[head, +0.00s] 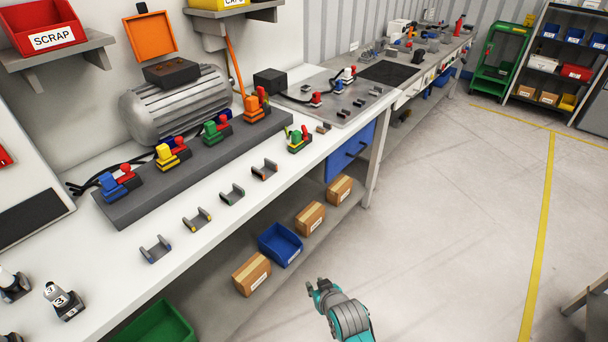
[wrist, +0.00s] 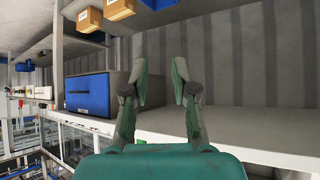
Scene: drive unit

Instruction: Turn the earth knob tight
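A small green connector with yellow and red parts (head: 299,139) stands alone on the white bench, right of the dark rail. A green connector with a red knob (head: 216,130) sits on the rail among blue (head: 117,184), yellow (head: 170,154) and orange (head: 256,106) ones. I cannot read any label that tells which one is the earth knob. My gripper (head: 317,287) is low in front of the bench over the floor, well away from all of them. In the wrist view its two fingers (wrist: 162,82) stand apart with nothing between them. No knob shows there.
A grey motor (head: 176,103) stands behind the dark rail (head: 140,205). Several small clips lie along the bench front (head: 155,249). Boxes (head: 251,274) and a blue bin (head: 280,245) fill the lower shelf. The floor (head: 455,230) to the right is clear.

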